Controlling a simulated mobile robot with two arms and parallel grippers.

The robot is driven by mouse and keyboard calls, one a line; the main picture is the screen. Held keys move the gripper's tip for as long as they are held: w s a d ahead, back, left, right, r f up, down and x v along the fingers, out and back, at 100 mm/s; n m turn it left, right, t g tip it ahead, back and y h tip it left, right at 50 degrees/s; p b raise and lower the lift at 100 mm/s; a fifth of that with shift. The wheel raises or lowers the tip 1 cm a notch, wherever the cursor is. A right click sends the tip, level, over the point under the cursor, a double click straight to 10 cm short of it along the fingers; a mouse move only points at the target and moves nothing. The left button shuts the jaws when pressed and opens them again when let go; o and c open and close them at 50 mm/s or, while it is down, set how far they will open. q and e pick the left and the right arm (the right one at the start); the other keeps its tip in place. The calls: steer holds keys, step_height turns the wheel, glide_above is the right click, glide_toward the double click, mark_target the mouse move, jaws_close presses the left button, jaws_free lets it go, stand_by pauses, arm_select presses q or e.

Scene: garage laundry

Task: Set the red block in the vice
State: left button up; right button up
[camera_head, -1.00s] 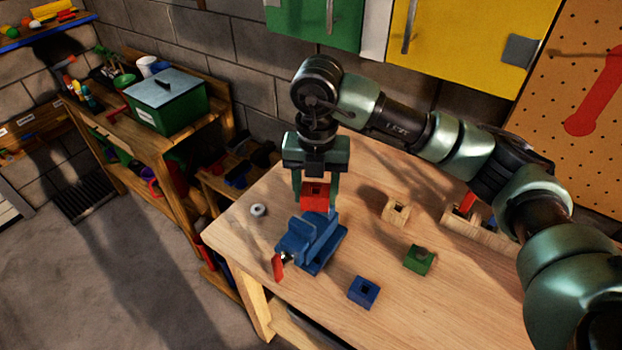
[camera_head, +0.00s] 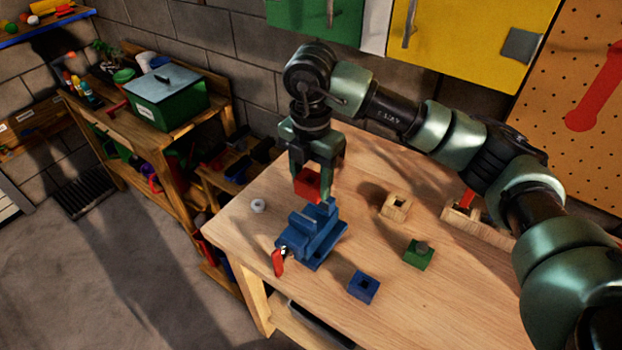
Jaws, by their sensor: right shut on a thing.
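The red block (camera_head: 307,183) is held between the fingers of my right gripper (camera_head: 308,184), which is shut on it and points down. The block looks tilted and sits just above the far part of the blue vice (camera_head: 314,235). I cannot tell for sure whether block and vice touch. The vice stands on the workbench (camera_head: 375,285) near its left edge, with a gap between its jaws and a red handle (camera_head: 278,262) at the front left. My left gripper is not in view.
A blue block (camera_head: 363,287), a green block (camera_head: 418,254) and a wooden block (camera_head: 396,207) lie right of the vice. A wooden holder (camera_head: 480,222) with something red stands farther right. The front right of the bench is clear.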

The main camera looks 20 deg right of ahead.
steer(key=shift+f+b, duration=3.55)
steer(key=shift+f, duration=1.1)
steer(key=o, duration=1.5)
steer(key=shift+c, duration=0.2)
step_height(320, 180, up, 6)
steer(key=shift+w+r+b, duration=0.1)
steer(key=shift+r+b, duration=0.15)
steer(key=shift+b, duration=0.55)
steer(key=shift+r, duration=0.7)
